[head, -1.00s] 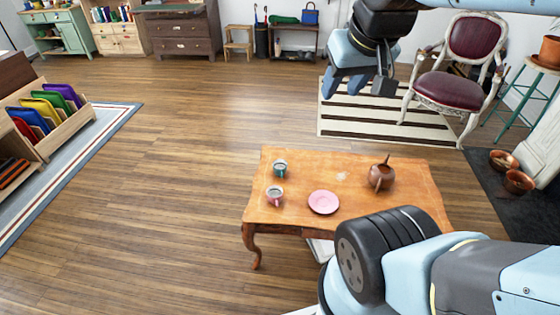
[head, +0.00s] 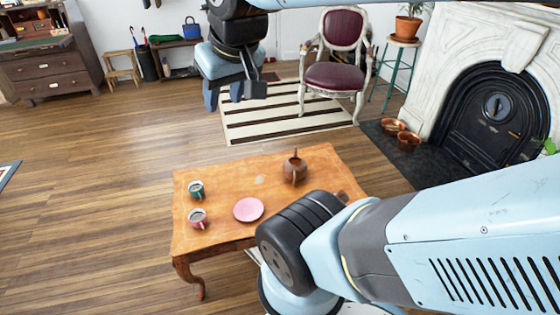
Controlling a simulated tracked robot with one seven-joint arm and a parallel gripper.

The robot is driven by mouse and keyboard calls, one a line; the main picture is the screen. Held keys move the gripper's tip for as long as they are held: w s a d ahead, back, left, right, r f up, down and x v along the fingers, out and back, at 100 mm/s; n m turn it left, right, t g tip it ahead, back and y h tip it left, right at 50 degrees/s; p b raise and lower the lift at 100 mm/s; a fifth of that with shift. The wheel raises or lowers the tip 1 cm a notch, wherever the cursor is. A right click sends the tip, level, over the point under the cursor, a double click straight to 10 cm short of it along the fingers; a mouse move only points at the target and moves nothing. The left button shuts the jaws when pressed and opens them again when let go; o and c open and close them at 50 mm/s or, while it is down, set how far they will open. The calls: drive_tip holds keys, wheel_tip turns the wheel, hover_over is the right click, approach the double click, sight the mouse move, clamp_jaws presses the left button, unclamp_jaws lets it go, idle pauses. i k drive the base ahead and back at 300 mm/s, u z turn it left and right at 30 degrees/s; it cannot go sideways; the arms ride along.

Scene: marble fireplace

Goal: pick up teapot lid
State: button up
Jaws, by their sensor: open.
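A brown teapot (head: 294,171) stands on the far right part of the wooden table (head: 215,240), with a thin part pointing up. I cannot make out a lid on it at this size. A small brown thing (head: 342,196) shows at the table's right side, mostly hidden behind my arm; I cannot tell whether it is the lid. My gripper (head: 231,98) is open and empty, pointing down. It appears up and left of the teapot, in front of the striped rug, well apart from the table.
A pink plate (head: 248,209), a teal cup (head: 196,190) and a pink-and-grey cup (head: 198,218) are on the table. A red chair (head: 335,76) stands on the striped rug (head: 240,127). Copper pots (head: 408,142) sit by the fireplace (head: 440,75). Floor left of the table is clear.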

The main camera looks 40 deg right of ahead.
sight(342, 196)
drive_tip(key=u, duration=0.7)
drive_tip(key=i, duration=0.15)
drive_tip(key=z, duration=4.1)
drive_tip(key=i, duration=0.55)
drive_tip(key=u, duration=0.05)
